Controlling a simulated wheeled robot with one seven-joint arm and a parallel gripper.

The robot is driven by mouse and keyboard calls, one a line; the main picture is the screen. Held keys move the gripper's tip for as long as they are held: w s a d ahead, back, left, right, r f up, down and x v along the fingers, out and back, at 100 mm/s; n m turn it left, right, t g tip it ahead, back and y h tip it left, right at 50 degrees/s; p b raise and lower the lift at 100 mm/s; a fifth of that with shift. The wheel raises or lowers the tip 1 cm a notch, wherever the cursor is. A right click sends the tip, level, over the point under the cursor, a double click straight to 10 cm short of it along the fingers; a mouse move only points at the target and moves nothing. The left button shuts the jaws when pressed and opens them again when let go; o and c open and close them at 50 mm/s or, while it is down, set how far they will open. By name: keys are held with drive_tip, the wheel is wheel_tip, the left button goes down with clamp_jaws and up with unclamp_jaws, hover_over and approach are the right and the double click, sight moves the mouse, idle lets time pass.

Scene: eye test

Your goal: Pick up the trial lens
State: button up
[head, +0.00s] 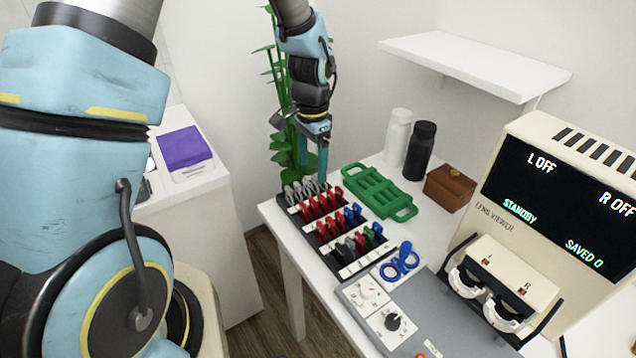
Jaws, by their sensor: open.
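Trial lenses (321,206) with grey, red, blue, green and dark handles stand in rows in a black and white rack (337,263) on the white table. Which one is the task's lens, I cannot tell. My gripper (314,180) points down above the back end of the rack, near the grey and red lenses. Its teal fingers are open, and I see nothing held between them. Whether the fingertips touch any lens is not clear from this view.
A green tray (379,192) lies right of the rack. White (397,137) and black (419,151) bottles and a brown box (449,188) stand behind. The lens viewer (560,200) fills the right; a plant (278,95) is behind my arm.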

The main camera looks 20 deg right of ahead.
sight(315, 177)
drive_tip(key=shift+w+d+f+p, duration=0.1)
drive_tip(key=shift+f+p, duration=0.35)
drive_tip(key=shift+f, duration=0.5)
drive_tip(key=shift+w+d+f+p, duration=0.15)
drive_tip(key=shift+f+p, duration=0.25)
drive_tip(key=shift+f, duration=0.5)
drive_tip(key=shift+w+d+f+p, duration=0.1)
drive_tip(key=shift+f+p, duration=0.35)
drive_tip(key=shift+f, duration=0.5)
drive_tip(key=shift+c, duration=0.4)
clamp_jaws()
